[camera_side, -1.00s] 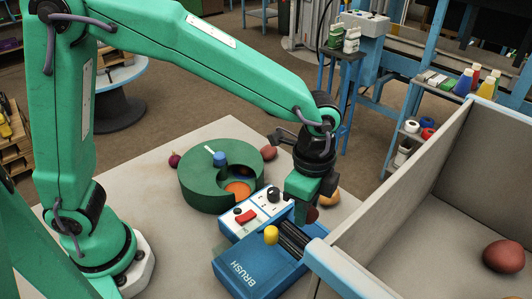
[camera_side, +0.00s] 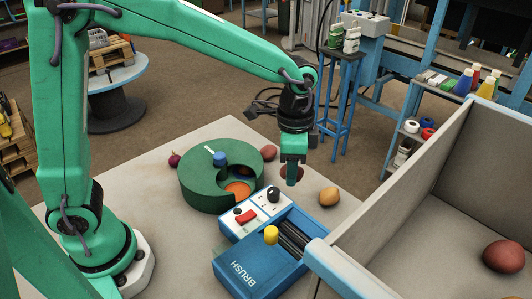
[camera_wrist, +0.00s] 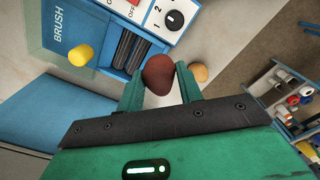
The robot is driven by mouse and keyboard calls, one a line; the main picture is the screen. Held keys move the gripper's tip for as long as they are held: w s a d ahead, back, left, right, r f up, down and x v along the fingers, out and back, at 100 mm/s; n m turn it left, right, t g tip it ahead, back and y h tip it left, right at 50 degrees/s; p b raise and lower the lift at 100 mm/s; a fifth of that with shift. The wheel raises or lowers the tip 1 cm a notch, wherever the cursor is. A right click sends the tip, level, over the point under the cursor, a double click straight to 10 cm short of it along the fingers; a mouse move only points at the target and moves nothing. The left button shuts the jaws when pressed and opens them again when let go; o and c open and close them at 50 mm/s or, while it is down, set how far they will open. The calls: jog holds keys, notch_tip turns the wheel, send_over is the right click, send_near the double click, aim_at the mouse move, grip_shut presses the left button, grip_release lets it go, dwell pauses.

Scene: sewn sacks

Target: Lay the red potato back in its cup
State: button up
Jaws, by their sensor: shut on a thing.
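My gripper (camera_side: 292,180) is shut on a dark red potato (camera_wrist: 158,73), held between its two fingers in the wrist view. In the side view the potato (camera_side: 284,172) is mostly hidden behind the fingers. It hangs in the air beyond the blue brush machine (camera_side: 245,262), right of the green round holder (camera_side: 190,187). The holder has a blue knob (camera_side: 219,158) on top and an opening at the front right with an orange-coloured cup (camera_side: 238,188). I cannot tell whether other cups lie under its cover.
A tan potato (camera_side: 329,196) lies on the table right of the machine. A reddish potato (camera_side: 268,153) and a purple onion (camera_side: 174,159) lie beside the holder. A grey bin (camera_side: 420,240) at right contains another red potato (camera_side: 503,256). The machine has a yellow knob (camera_side: 271,235).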

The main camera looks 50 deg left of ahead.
jog(key=w+a+r+n, duration=0.1)
jog(key=a+n, duration=0.3)
jog(key=a, duration=0.4)
jog(key=w+a+r+n, duration=0.1)
jog(key=a+r+n, duration=0.1)
jog(key=a+n, duration=0.3)
jog(key=a, duration=0.2)
jog(key=shift+w+a, duration=0.25)
jog(key=shift+a, duration=0.1)
jog(key=s+d+f+m+g, duration=0.1)
jog(key=s+f+m, duration=0.3)
jog(key=s, duration=0.6)
jog(key=s+d+f+m+g, duration=0.1)
jog(key=s+f+m, duration=0.4)
jog(key=s, duration=0.5)
jog(key=shift+s+d+f+g+y, duration=0.35)
jog(key=shift+f+g, duration=0.3)
jog(key=shift+g, duration=0.25)
jog(key=shift+f, duration=0.1)
jog(key=shift+f, duration=2.1)
jog(key=shift+f, duration=0.1)
